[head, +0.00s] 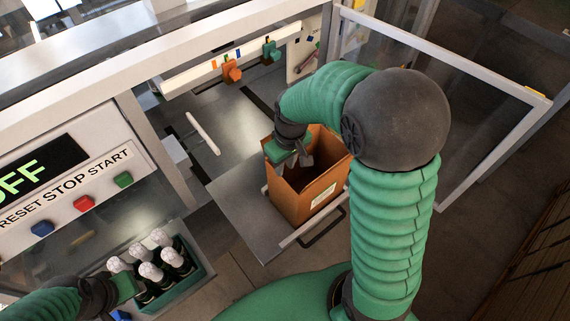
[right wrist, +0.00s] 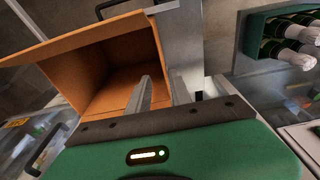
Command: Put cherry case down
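An open orange-brown case (head: 309,197) with a white label stands upright on a grey metal shelf (head: 236,207); I take it as the cherry case. It looks empty in the right wrist view (right wrist: 111,79). My right gripper (head: 297,160) is at its top left rim. In the right wrist view its two fingers (right wrist: 163,88) stand apart, with the case's side wall near or between them; contact is not clear. My left gripper (head: 124,287) is at the left side of a green crate (head: 197,283) at lower left; its fingers are hidden.
The crate holds several dark bottles with white tops (head: 161,268). A control panel (head: 75,180) with blue, red and green buttons stands at left. A bar handle (head: 322,228) is at the shelf's front. Clear panels and white frames (head: 440,49) enclose the area behind.

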